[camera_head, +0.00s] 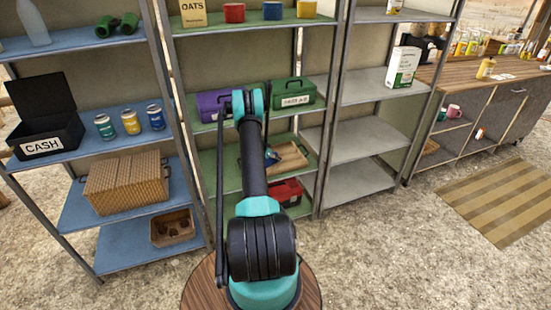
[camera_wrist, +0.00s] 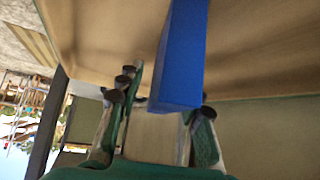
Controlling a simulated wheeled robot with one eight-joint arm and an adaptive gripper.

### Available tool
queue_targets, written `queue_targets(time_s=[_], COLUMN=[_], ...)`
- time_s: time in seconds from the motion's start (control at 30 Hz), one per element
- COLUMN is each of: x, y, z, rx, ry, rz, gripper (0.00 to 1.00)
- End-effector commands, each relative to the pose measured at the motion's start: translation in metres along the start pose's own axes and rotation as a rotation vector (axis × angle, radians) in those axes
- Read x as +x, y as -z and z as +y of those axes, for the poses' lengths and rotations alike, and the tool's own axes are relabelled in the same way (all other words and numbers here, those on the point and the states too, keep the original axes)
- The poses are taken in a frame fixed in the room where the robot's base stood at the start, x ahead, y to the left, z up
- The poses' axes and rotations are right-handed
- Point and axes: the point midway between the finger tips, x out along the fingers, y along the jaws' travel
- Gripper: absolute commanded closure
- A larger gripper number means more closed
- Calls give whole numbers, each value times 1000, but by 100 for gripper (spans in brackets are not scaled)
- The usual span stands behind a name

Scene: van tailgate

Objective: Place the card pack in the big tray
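The big wooden tray (camera_head: 290,157) sits on a green shelf of the middle rack, partly hidden behind my arm. A dark blue item (camera_head: 271,155) shows at its left part. My gripper is hidden in the head view. In the wrist view my gripper (camera_wrist: 168,85) has a bright blue block (camera_wrist: 178,65) between its fingers. The block looks close to the right finger, with a narrow gap to the left one; I cannot tell whether it is gripped. It may be the card pack, but no marking shows. A tan surface (camera_wrist: 255,50) lies beyond the fingertips.
On the shelf above stand a purple box (camera_head: 212,105) and a green case (camera_head: 293,92). A red toolbox (camera_head: 286,192) is below the tray. Rack posts (camera_head: 325,120) flank the shelf. The grey shelves (camera_head: 365,138) at right have free room.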

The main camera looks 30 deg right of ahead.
Motion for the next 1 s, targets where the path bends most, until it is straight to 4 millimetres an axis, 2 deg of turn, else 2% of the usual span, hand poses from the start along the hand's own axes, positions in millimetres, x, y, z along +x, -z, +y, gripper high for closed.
queue_targets(time_s=[0.17,0.27,0.37,0.7,0.83,1.0], x=[-1,-9,-24,-92,-110,-121], y=[1,2,3,2,2,2], z=[0,-1,-1,-1,0,0], rx=[0,-1,-2,-2,0,-1], ry=[0,1,2,2,0,0], rz=[0,0,1,0,0,0], gripper=[64,64,64,64,64,64])
